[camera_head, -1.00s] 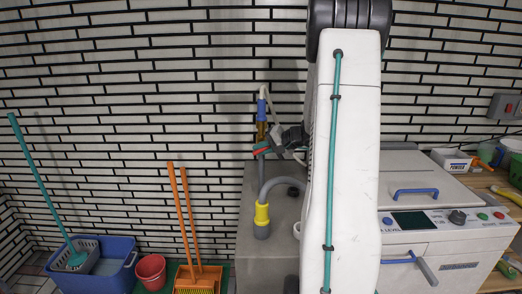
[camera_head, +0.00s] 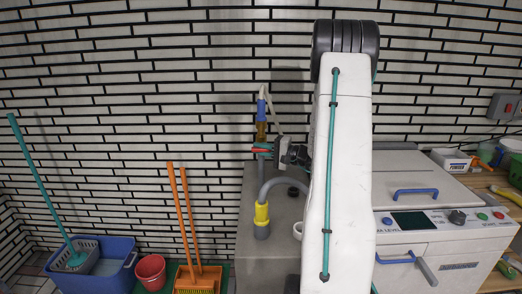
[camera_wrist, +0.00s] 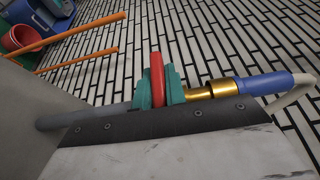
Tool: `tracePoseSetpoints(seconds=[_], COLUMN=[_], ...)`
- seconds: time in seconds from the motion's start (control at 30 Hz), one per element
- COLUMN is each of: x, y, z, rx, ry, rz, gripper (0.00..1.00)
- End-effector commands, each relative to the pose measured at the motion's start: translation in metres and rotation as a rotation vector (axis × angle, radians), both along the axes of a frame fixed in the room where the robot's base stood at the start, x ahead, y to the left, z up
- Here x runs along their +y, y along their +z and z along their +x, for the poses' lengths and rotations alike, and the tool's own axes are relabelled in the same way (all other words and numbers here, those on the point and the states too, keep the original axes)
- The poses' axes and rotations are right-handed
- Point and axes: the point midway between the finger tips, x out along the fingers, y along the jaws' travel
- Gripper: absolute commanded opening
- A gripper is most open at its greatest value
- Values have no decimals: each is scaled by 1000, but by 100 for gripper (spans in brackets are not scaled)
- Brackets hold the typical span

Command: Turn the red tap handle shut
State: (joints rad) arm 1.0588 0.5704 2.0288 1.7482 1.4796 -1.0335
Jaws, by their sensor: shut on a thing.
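The red tap handle (camera_head: 260,150) is on the upright pipe by the wall and looks about level in the head view. In the wrist view the red handle (camera_wrist: 157,76) stands between two teal fingertips. My gripper (camera_wrist: 159,92) is shut on it, with one fingertip against each side. In the head view my gripper (camera_head: 265,149) reaches the handle from the right, and the fingertips partly cover it. The brass tap body (camera_wrist: 222,88) shows beside the handle, and its joint with the handle is hidden.
A blue hose connector (camera_head: 261,109) with a pale hose sits above the tap. A grey pipe with a yellow collar (camera_head: 261,213) bends below it. A white machine (camera_head: 420,235) stands to the right. Orange-handled tools (camera_head: 184,215) and a blue bucket (camera_head: 107,272) stand left.

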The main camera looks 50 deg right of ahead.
Motion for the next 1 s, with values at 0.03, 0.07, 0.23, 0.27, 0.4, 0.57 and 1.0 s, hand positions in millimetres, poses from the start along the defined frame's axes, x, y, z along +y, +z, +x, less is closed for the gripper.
tracePoseSetpoints(seconds=[0.03, 0.07, 0.23, 0.27, 0.4, 0.57, 1.0], x=[1, 1, 1, 1, 1, 1, -13], y=[-2, -1, -2, -2, -1, -1, -1], z=[-1, -1, 0, 0, 0, 0, -38], rx=[1, 0, 0, 0, 1, 0, 0], ry=[1, 2, 2, 2, 2, 2, -2], rz=[4, 4, 4, 4, 4, 3, 2], gripper=[0, 0, 0, 0, 29, 35, 35])
